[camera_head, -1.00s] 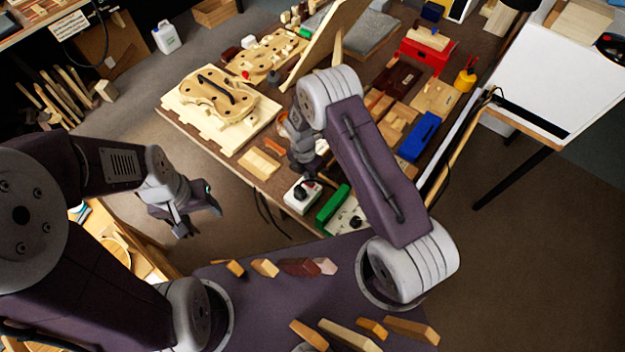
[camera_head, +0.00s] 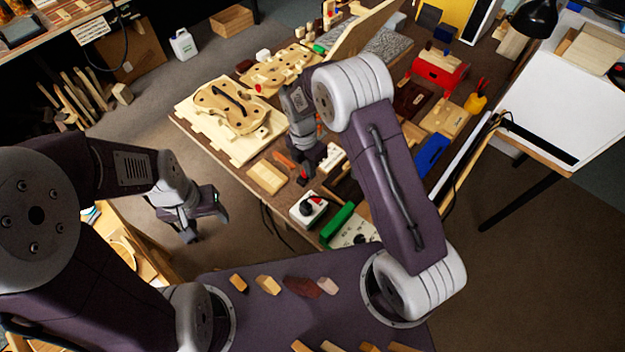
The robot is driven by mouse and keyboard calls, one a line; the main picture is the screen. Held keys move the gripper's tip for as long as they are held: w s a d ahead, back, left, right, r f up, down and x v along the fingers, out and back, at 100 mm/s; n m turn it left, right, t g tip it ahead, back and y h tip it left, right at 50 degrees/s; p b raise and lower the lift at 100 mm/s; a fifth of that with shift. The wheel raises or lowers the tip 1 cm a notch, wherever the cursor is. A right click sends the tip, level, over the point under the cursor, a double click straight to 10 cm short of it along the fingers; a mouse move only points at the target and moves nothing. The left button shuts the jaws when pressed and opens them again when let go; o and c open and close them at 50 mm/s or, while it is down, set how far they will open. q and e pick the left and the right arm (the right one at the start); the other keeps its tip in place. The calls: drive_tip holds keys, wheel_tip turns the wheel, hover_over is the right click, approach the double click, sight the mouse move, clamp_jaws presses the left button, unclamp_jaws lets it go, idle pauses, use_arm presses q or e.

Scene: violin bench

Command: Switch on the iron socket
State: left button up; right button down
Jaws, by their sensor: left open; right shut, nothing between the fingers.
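A white socket box (camera_head: 302,214) with a black plug or knob on it sits near the front edge of the bench. I cannot tell its switch position, nor whether it is the iron socket. My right gripper (camera_head: 304,178) is shut and empty, pointing down just behind this box and apart from it in the picture. A small red spot shows by its fingertips; I cannot tell what it is. Another white piece (camera_head: 334,156) is partly hidden behind my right arm. My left gripper (camera_head: 203,230) is open and empty, off the bench at the left.
A green block (camera_head: 337,222) and a pale panel with knobs (camera_head: 354,234) lie right of the socket box. A light wood block (camera_head: 267,176) lies to its left. A violin body (camera_head: 230,105) rests on a pale board behind. Dark cables hang off the front edge.

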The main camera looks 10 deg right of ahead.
sight(318, 200)
drive_tip(key=f, duration=0.4)
drive_tip(key=s+d+f, duration=0.1)
drive_tip(key=f, duration=0.3)
drive_tip(key=s+d+f, duration=0.1)
drive_tip(key=f, duration=0.3)
drive_tip(key=shift+s+f, duration=0.1)
drive_tip(key=shift+f, duration=0.3)
idle(0.3)
